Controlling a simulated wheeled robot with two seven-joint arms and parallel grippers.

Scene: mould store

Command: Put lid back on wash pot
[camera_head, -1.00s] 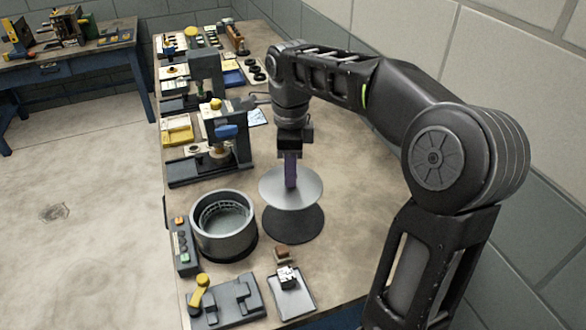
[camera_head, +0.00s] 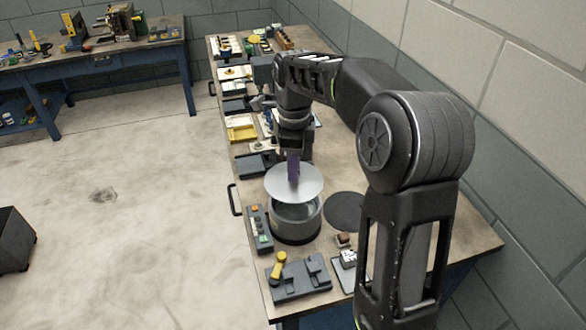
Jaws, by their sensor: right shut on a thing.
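The lid (camera_head: 306,187) is a round light-grey disc. My right gripper (camera_head: 293,156) is shut on it by the upright purple piece at its middle and holds it roughly level. The wash pot (camera_head: 296,226) is a grey metal cylinder on the bench. The lid hangs above the pot and hides the back of its opening. The front of the opening shows below the lid's near edge, so the lid looks raised and apart from the rim. My left gripper is not in view.
A dark round mat (camera_head: 344,211) lies bare right of the pot. A button box (camera_head: 259,228) stands close on its left. A grey fixture with a yellow handle (camera_head: 300,278) is in front. Several tools and trays line the bench's left side behind.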

